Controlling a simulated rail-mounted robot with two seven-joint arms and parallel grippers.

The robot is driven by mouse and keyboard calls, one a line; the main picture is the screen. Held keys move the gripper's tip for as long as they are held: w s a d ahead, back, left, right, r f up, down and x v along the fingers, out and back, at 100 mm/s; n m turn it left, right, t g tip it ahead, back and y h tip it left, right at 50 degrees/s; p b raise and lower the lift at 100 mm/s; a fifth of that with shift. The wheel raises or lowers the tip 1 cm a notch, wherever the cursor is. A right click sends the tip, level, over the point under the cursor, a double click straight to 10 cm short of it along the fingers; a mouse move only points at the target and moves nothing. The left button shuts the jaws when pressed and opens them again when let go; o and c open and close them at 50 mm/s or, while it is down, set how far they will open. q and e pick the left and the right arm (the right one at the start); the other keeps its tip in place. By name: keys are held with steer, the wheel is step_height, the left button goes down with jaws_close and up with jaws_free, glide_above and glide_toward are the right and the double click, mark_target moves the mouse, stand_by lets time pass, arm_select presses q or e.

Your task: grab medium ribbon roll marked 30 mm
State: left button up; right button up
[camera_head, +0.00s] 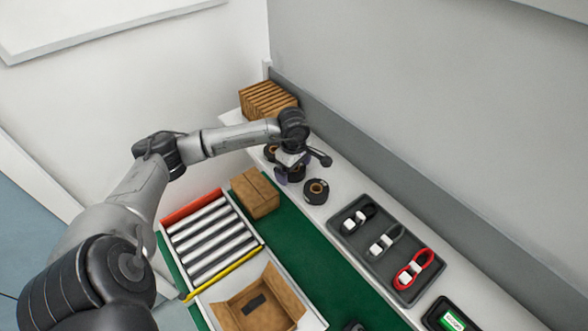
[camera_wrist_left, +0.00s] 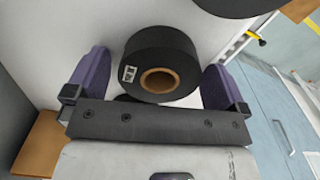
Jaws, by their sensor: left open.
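Several black ribbon rolls with brown cores stand in a row on the white ledge. My left gripper (camera_head: 289,170) is over this row, open. In the left wrist view a black roll (camera_wrist_left: 160,50) with a small white label sits between the two purple fingers of the left gripper (camera_wrist_left: 157,72), with gaps at both sides. The label's print is too small to read. The nearer roll (camera_head: 316,191) stands clear, to the right of the gripper. Another roll (camera_head: 270,152) is partly hidden behind the gripper. My right gripper is not in view.
A grey tray (camera_head: 343,236) with white-tagged cable coils lies right of the rolls. Folded brown cartons (camera_head: 268,99) stand behind the gripper. A closed brown box (camera_head: 255,194), a roller conveyor (camera_head: 208,240) and an open carton (camera_head: 285,319) are in front. A wall runs along the ledge.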

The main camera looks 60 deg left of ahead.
arm_select(q)
steer(key=shift+c, duration=0.3)
steer(key=c, duration=0.9)
steer(key=shift+r, duration=0.2)
